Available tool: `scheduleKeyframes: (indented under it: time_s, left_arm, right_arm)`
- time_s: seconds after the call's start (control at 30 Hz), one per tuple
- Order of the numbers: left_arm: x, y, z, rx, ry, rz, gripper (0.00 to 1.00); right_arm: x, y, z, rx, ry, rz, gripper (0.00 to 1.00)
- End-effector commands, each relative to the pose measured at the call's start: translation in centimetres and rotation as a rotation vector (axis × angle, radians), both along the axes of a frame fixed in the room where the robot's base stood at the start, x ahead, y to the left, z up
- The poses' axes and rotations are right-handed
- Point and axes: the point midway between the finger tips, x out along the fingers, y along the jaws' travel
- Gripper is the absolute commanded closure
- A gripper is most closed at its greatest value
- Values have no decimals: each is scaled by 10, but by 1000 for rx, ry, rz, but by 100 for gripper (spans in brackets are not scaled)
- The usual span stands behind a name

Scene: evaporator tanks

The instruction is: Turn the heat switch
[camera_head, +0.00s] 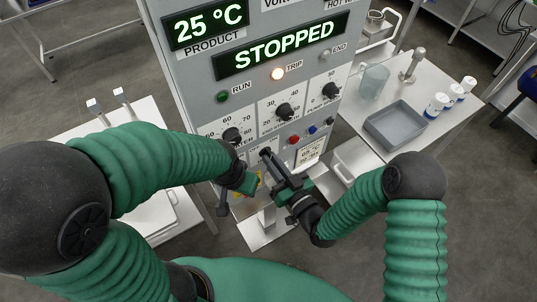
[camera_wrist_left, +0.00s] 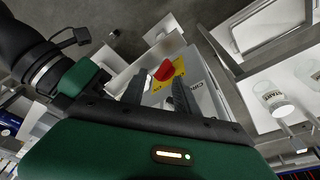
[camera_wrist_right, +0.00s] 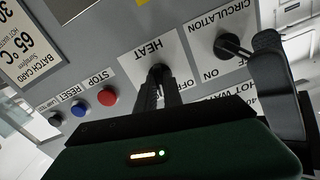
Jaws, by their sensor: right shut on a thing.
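The heat switch (camera_wrist_right: 158,70) is a black knob on a white plate marked HEAT, in the right wrist view. My right gripper (camera_wrist_right: 160,88) is shut on this knob. Its fingers hide much of the knob, so its pointing direction is unclear; the OFF mark shows beside it. In the head view my right gripper (camera_head: 267,155) reaches the lower panel. My left gripper (camera_wrist_left: 157,92) is open in the left wrist view. A red knob on a yellow plate (camera_wrist_left: 166,70) shows beyond its parted fingers, with nothing visibly held.
The circulation switch (camera_wrist_right: 230,45) is close beside the heat switch. Red stop (camera_wrist_right: 107,97), blue reset (camera_wrist_right: 78,109) and black lamp test buttons sit on the other side. The display (camera_head: 283,47) reads STOPPED, and the trip lamp (camera_head: 277,74) glows. A side table holds a grey tray (camera_head: 396,127).

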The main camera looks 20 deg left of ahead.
Motion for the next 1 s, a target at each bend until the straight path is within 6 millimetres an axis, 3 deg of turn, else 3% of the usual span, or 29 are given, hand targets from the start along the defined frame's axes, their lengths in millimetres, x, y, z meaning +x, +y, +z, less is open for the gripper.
scheduleKeyframes:
  time_s: [0.1,0.87,1.0]
  left_arm:
    - [0,0,-11,0,0,0,64]
    - [0,0,-23,0,0,0,64]
    - [0,0,-35,0,0,0,64]
  right_arm:
    - [1,-1,-4,-72,-90,-4,100]
    - [1,-1,-2,-206,-259,-3,100]
    - [1,-1,-5,-274,-347,-2,100]
